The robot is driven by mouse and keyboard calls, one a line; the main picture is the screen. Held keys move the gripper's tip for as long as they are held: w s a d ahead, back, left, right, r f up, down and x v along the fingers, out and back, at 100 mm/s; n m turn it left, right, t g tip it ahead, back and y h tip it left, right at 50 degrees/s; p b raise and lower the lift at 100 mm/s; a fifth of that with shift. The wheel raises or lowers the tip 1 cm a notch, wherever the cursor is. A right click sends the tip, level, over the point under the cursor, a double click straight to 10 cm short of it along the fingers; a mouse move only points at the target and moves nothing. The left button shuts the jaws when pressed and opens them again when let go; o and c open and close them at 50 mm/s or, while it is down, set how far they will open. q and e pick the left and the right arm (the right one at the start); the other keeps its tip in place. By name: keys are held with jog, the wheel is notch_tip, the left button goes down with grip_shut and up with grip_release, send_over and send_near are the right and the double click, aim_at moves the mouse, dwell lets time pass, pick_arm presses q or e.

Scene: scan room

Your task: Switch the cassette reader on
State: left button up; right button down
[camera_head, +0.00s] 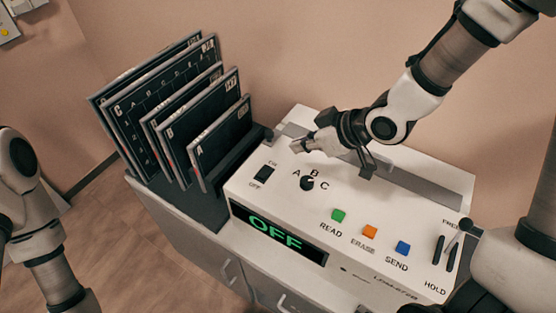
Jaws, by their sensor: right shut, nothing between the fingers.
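The cassette reader (310,215) is a white box on a cabinet. Its display (278,236) reads OFF in green letters. A black rocker switch (264,173), with ON and OFF marked beside it, sits at the reader's upper left. My right gripper (296,147) is shut and empty, over the back left of the reader's top, to the upper right of the switch and apart from it. My left arm shows at the left edge, but its gripper is out of view.
A black A-B-C knob (307,183) lies close to the switch. Green READ (338,215), orange ERASE (370,231) and blue SEND (403,248) buttons line the front. A lever (459,230) stands at the right. Several dark cassettes (219,143) stand in a rack at the left.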

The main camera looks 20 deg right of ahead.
jog(key=p, duration=0.1)
send_over(268, 166)
jog(key=s+d, duration=0.2)
jog(key=s, duration=0.1)
jog(key=f, duration=0.5)
jog(key=shift+w, duration=0.25)
jog(key=f, duration=0.2)
jog(key=f+p, duration=0.1)
jog(key=f, duration=0.1)
jog(key=shift+w+a+f, duration=0.1)
jog(key=shift+w+a, duration=0.05)
jog(key=shift+w, duration=0.2)
jog(key=shift+f, duration=0.35)
jog(key=shift+s+r, duration=0.1)
